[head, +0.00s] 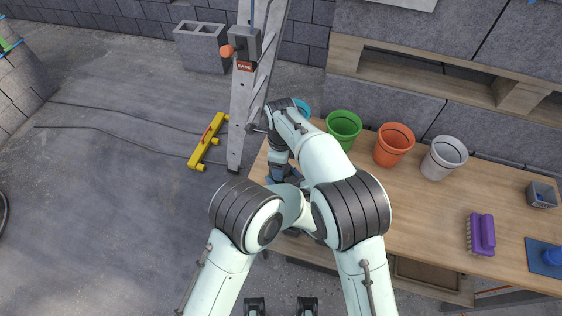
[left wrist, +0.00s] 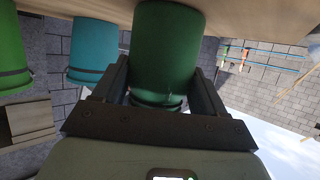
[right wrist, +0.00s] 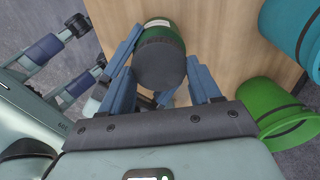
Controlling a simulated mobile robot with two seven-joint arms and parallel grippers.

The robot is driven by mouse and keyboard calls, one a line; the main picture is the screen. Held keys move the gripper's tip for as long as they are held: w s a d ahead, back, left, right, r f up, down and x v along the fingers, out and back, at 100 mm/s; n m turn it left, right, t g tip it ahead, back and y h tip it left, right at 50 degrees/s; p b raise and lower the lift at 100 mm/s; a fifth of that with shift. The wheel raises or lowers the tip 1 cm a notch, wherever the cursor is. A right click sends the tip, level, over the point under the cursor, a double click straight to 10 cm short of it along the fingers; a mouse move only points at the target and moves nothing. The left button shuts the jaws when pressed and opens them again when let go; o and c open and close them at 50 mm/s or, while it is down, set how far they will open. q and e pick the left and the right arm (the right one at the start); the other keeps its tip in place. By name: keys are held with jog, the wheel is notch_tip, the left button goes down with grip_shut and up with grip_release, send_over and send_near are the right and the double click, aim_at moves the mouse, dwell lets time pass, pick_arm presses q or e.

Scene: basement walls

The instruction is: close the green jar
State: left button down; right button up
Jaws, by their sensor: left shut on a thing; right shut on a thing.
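The green jar (left wrist: 166,45) shows dark green in the left wrist view, between the two dark fingers of my left gripper (left wrist: 163,88), which is shut on it. In the right wrist view, a dark round lid (right wrist: 159,64) covers the near end of the jar (right wrist: 160,27). The blue-grey fingers of my right gripper (right wrist: 160,88) lie on both sides of the lid and are shut on it. Lid and jar look lined up and close together; I cannot tell whether the lid is fully seated. In the head view my arms hide the jar and the lid.
A wooden table (head: 420,215) carries a blue pot (head: 303,107), a green pot (head: 344,126), an orange pot (head: 394,143) and a white pot (head: 444,157) along its back. A purple brush (head: 480,234) and small grey box (head: 541,195) stand right.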

jog(key=m, duration=0.7)
jog(key=shift+s+a, duration=0.1)
jog(key=o, duration=1.1)
jog(key=shift+r, duration=2.25)
jog(key=shift+c, duration=0.3)
